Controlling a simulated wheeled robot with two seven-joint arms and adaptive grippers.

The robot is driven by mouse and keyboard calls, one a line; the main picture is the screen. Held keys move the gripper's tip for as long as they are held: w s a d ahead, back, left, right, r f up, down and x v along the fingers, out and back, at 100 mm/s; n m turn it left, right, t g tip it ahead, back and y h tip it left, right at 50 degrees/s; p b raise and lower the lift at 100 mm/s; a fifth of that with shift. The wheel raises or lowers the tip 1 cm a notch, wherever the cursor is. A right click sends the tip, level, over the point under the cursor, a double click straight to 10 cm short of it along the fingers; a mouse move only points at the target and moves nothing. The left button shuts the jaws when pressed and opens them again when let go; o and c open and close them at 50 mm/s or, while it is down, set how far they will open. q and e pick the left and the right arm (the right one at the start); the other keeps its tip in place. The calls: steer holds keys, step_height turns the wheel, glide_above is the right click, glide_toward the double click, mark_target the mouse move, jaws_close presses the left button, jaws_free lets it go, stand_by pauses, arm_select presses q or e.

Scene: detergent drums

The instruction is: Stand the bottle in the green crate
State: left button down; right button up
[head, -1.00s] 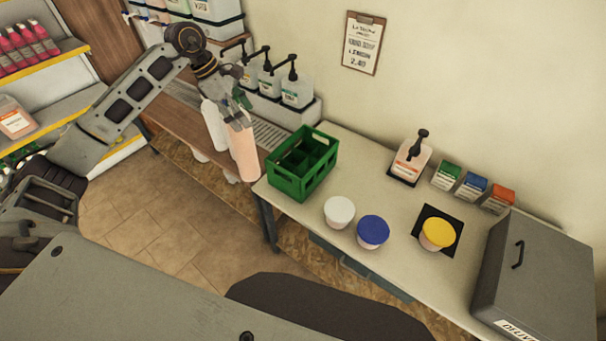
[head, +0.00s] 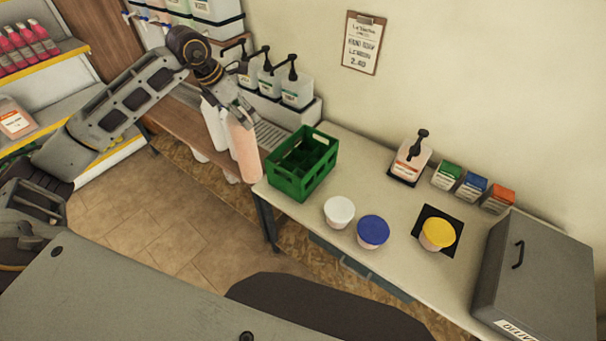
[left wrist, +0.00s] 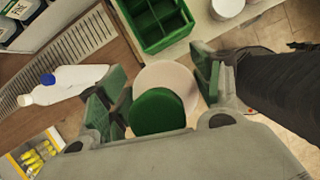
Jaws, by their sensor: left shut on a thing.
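A pale pink bottle (head: 244,152) hangs upright in my left gripper (head: 240,112), just left of the green crate and apart from it. In the left wrist view the bottle's green cap (left wrist: 160,110) and pink shoulder (left wrist: 170,76) lie between the two green finger pads of my left gripper (left wrist: 157,92), which is shut on it. The green crate (head: 290,187) stands on the counter's left end, its divided compartments looking empty. It also shows at the top of the left wrist view (left wrist: 163,45). My right gripper is not in view.
Pump bottles (head: 297,92) stand behind. White (head: 339,211), blue (head: 373,231) and yellow-lidded (head: 438,233) tubs sit right of the crate on the counter (head: 300,222).

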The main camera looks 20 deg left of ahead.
arm_select(q)
steer(key=shift+r+n+y, duration=0.15)
steer(key=shift+n+y, duration=0.15)
steer(key=shift+n, duration=0.5)
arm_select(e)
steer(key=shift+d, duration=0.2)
arm_select(q)
steer(key=shift+n, duration=0.5)
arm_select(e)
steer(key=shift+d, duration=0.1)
